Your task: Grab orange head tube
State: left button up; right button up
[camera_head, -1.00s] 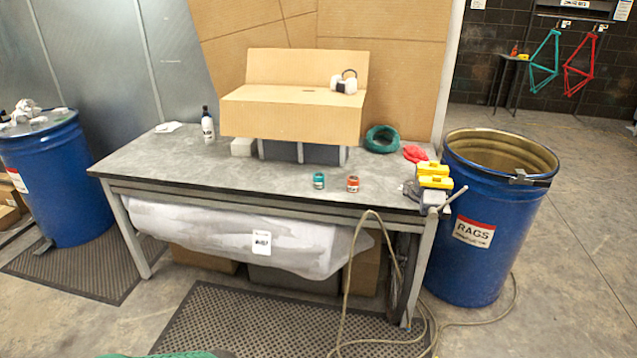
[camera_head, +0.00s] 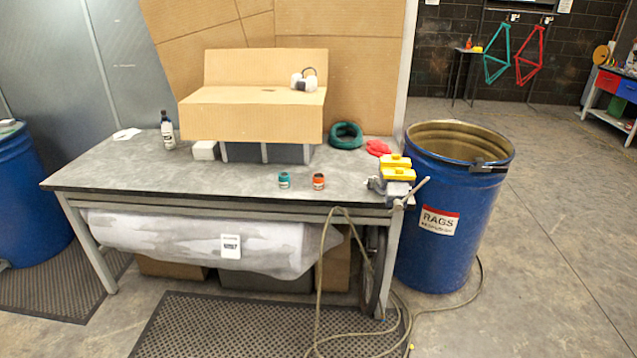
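I cannot make out an orange head tube in the head view. Two bicycle frames hang at the back wall, a teal frame (camera_head: 495,55) and a red frame (camera_head: 531,54); their head tubes are too small to tell apart clearly. A small orange item (camera_head: 468,43) stands on a dark stand (camera_head: 464,75) beside them. An orange jar (camera_head: 318,181) and a teal jar (camera_head: 284,180) stand on the workbench (camera_head: 200,180). Neither of my grippers is in view.
A blue rags drum (camera_head: 455,250) stands right of the workbench, with a yellow-jawed vise (camera_head: 396,172) at the bench corner. A hose (camera_head: 322,275) hangs to the floor over a black mat (camera_head: 230,330). Open floor (camera_head: 555,220) lies on the right. A cart (camera_head: 612,95) stands far right.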

aim_at(319, 182)
jog(key=i+u, duration=0.2)
jog(key=i, duration=0.25)
jog(key=i+l+u, duration=0.2)
jog(key=i, duration=0.25)
jog(key=i+l+u, duration=0.2)
jog(key=i, duration=0.25)
jog(key=i+l+u, duration=0.15)
jog(key=i, duration=0.35)
jog(key=i+l+u, duration=0.15)
jog(key=i, duration=0.3)
jog(key=i+l+u, duration=0.15)
jog(key=i, duration=0.3)
